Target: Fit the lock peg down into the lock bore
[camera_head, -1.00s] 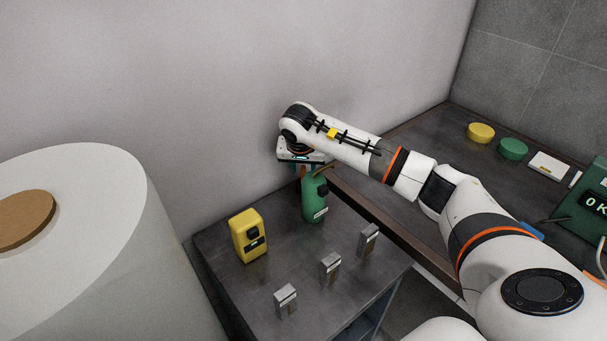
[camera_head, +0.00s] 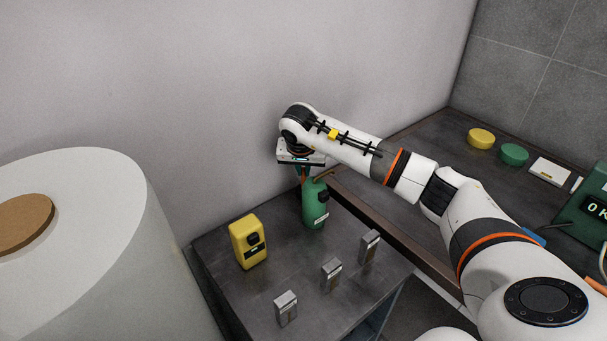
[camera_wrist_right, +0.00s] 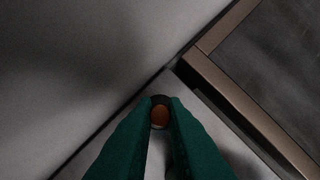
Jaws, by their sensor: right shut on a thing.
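My right gripper (camera_head: 304,174) points down above a green bottle-like body (camera_head: 313,207) on the low dark table. In the right wrist view its two dark green fingers (camera_wrist_right: 160,128) are shut on a small round piece (camera_wrist_right: 159,116) with a dark rim and an orange-brown end. This looks like the lock peg, but most of it is hidden between the fingers. The lock bore cannot be made out in either view. My left gripper is not in view.
A yellow device (camera_head: 249,242) stands left of the green body. Several small metal blocks (camera_head: 331,275) stand in a row in front. A raised counter (camera_head: 420,140) with a brown edge is at right, holding yellow (camera_head: 481,139) and green (camera_head: 514,155) discs. A wall is close behind.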

